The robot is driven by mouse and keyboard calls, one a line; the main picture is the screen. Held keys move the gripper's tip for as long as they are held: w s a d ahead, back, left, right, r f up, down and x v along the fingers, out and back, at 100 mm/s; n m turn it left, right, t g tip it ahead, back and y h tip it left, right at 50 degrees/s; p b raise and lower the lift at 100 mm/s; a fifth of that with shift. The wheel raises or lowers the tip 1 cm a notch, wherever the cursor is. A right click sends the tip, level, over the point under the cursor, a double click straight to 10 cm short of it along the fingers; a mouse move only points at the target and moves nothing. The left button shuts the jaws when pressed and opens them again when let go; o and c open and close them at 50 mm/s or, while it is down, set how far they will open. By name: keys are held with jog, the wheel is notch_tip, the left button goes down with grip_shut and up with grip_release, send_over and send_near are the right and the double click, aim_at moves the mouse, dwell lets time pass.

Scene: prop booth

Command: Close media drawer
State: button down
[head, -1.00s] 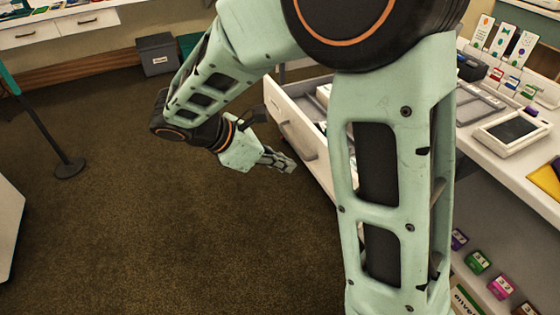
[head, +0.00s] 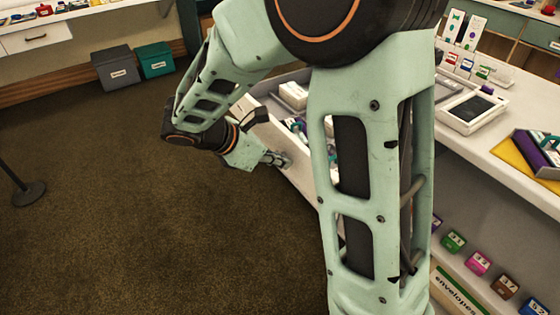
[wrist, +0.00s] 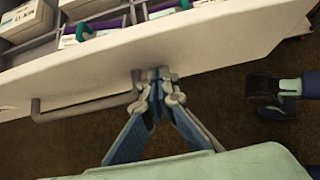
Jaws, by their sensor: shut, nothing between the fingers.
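The media drawer (head: 298,180) stands pulled out from the white counter, its contents showing. My arm hides part of it in the head view. In the wrist view its white front (wrist: 215,38) runs across the top, with a grey bar handle (wrist: 85,108) on it. My gripper (head: 284,160) is shut and empty, at the drawer front. In the wrist view my gripper's fingertips (wrist: 158,82) are together beside the right end of the handle, close against the front. I cannot tell whether they touch it.
White boxes (wrist: 98,8) and other items lie in the drawer's compartments. A framed tablet (head: 472,112) sits on the counter top. A grey box (head: 117,68) and a green box (head: 155,60) stand by the far wall.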

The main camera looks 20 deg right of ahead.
jog(key=w+d+p, duration=0.2)
jog(key=w+d, duration=0.1)
jog(key=d, duration=0.7)
jog(key=w+d+p, duration=0.2)
jog(key=w+d, duration=0.1)
jog(key=d, duration=0.7)
jog(key=w+d+p, duration=0.2)
jog(key=w+d, duration=0.1)
jog(key=d, duration=0.7)
jog(key=shift+w+p, duration=0.3)
jog(key=shift+w, duration=0.05)
jog(key=shift+w+d+r, duration=0.1)
jog(key=shift+d+r, duration=0.05)
jog(key=shift+d, duration=0.15)
jog(key=shift+d+r, duration=0.1)
jog(key=shift+a+r, duration=0.25)
jog(key=shift+r, duration=0.05)
jog(key=v, duration=1.1)
jog(key=shift+a+f, duration=0.15)
jog(key=shift+a, duration=0.3)
